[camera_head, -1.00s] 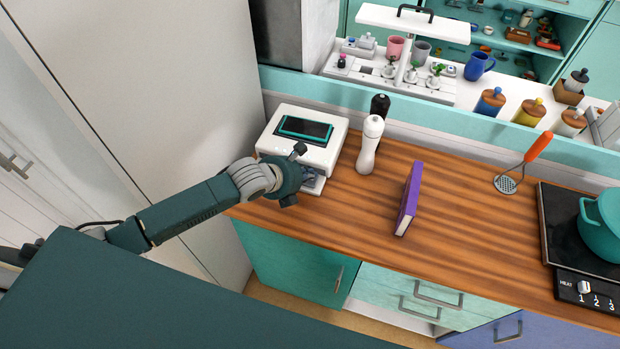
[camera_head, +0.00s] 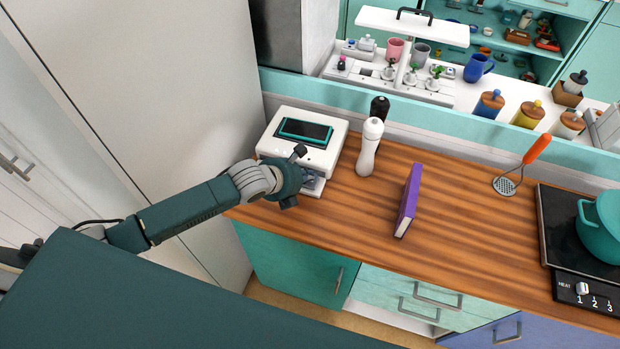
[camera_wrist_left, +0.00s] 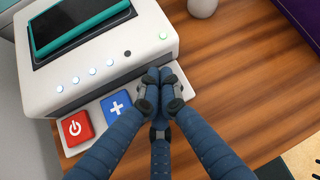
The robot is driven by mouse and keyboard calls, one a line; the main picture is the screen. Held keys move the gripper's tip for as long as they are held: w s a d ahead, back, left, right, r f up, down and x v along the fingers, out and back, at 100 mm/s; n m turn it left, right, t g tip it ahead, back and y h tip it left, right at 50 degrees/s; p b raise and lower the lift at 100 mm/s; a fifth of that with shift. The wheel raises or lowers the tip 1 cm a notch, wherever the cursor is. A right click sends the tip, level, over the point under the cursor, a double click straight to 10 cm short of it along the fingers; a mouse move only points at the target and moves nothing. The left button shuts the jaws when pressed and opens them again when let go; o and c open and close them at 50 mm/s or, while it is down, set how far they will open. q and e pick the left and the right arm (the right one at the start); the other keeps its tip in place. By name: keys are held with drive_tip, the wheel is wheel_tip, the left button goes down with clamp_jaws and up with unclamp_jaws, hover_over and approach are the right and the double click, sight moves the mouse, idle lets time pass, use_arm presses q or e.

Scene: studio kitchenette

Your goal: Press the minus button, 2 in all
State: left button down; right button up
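The white machine (camera_head: 302,150) stands at the left end of the wooden counter, with a dark teal-framed screen (camera_head: 305,130) on top. The left wrist view shows its front ledge with a red power button (camera_wrist_left: 75,128) and a blue plus button (camera_wrist_left: 116,107). No minus button is visible; my fingers cover the ledge right of the plus button. My left gripper (camera_wrist_left: 160,82) has its fingertips drawn together over that part, with nothing seen held. I cannot tell whether the tips touch the ledge. In the head view the left gripper (camera_head: 305,178) is at the machine's front. My right gripper is out of view.
A white mill (camera_head: 369,148) and a black mill (camera_head: 380,107) stand right of the machine. A purple book (camera_head: 409,201) stands farther right, then a slotted turner (camera_head: 521,168) and a teal pot (camera_head: 602,228) on the hob.

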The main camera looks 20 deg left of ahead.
sight(308, 183)
use_arm(q)
drive_tip(key=shift+r, duration=0.45)
drive_tip(key=shift+r+p, duration=0.1)
drive_tip(key=shift+p, duration=0.2)
wheel_tip(308, 183, up, 5)
drive_tip(key=p, duration=0.5)
idle(1.1)
idle(0.5)
drive_tip(key=r+n, duration=0.1)
drive_tip(key=n, duration=0.9)
drive_tip(key=r+n+b, duration=0.1)
drive_tip(key=n, duration=0.9)
drive_tip(key=r+n+h+b, duration=0.1)
drive_tip(key=n, duration=0.9)
drive_tip(key=shift+w+a+r+g, duration=0.15)
drive_tip(key=shift+a+r+g, duration=0.15)
